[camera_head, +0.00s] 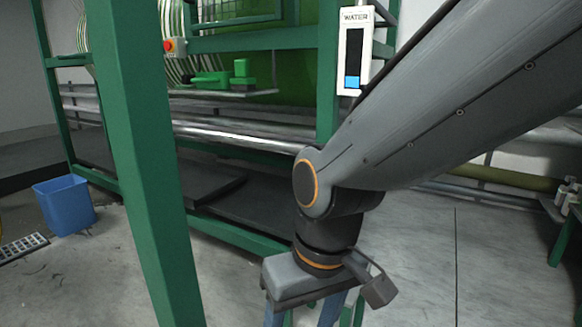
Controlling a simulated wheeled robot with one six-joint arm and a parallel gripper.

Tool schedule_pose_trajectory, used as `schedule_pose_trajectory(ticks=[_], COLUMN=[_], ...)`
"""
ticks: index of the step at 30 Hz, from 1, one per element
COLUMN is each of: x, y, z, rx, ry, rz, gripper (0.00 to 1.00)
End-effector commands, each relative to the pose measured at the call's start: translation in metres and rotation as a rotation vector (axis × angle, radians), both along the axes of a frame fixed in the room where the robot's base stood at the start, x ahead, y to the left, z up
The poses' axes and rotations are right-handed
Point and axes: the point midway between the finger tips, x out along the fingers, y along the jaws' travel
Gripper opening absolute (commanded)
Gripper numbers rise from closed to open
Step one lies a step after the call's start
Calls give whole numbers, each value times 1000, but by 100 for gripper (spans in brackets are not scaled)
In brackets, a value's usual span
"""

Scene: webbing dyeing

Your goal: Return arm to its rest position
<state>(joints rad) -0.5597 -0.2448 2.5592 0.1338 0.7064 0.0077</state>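My gripper (303,314) hangs down at the bottom centre of the head view, below the grey arm that comes in from the upper right. Its two bluish fingers stand apart, with floor showing between them, and I see nothing held there. The fingertips are cut off by the lower picture edge.
A green machine frame has a thick post (150,170) left of my gripper. Behind are a shiny roller (235,137), dark low platforms (255,205) and a WATER gauge (354,52). A blue bin (66,204) stands at left. Grey floor (425,255) is clear at right.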

Motion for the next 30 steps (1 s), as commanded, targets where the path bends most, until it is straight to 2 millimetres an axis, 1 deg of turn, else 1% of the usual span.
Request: schedule_pose_trajectory(ticks=[1,3,11,13,25,30], x=[-7,-16,-47,-45,-37,-33], y=[6,13,30,26,10,-2], z=[1,2,8,16,46,69], rx=[4,6,14,9,-6,-18], ry=[4,13,44,46,43,46], rz=[23,50,140,123,58,13], gripper=[62,62,62,62,62,62])
